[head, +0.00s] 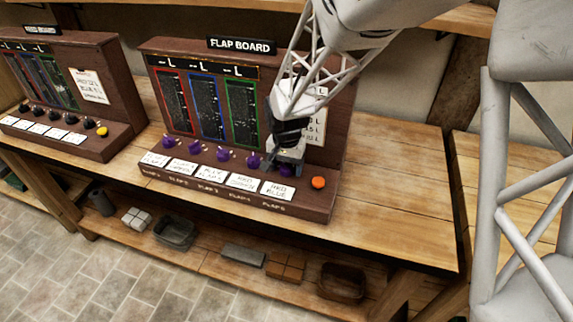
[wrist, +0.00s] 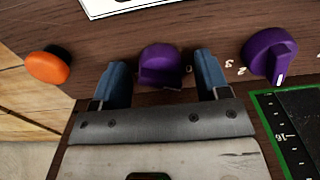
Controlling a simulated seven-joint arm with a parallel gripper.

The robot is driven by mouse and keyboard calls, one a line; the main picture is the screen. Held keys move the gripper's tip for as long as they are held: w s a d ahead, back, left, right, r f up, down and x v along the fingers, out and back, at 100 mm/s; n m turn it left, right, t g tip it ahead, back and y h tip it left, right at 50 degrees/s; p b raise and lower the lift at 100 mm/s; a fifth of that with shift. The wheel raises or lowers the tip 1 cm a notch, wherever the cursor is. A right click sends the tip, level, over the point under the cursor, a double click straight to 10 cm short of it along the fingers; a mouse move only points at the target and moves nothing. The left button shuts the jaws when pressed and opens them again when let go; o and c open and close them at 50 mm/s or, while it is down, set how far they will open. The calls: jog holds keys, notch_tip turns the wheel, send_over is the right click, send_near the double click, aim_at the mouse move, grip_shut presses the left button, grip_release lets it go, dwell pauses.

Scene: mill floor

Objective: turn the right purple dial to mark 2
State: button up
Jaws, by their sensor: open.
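The right purple dial (head: 286,171) is the last in the row on the flap board, beside the orange button. In the head view my gripper (head: 288,160) covers much of it. In the wrist view this dial (wrist: 162,62) sits between the two blue fingers of my gripper (wrist: 162,75). The jaws are open, with a gap on each side of the dial. Its pointer and most of its marks cannot be made out. The neighbouring purple dial (wrist: 270,55) has a white pointer line and shows marks 2 and 3 beside it.
The orange button (head: 318,182) is close to the right dial; it also shows in the wrist view (wrist: 48,65). The flap board (head: 155,95) stands on a wooden bench (head: 400,200). A second board (head: 115,80) stands to the left. Bench space to the right is clear.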

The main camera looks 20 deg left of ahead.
aim_at(286, 164)
jog(key=c, duration=0.9)
jog(key=shift+m, duration=0.8)
jog(key=o, duration=0.9)
jog(key=shift+r, duration=0.15)
jog(key=shift+r, duration=3.75)
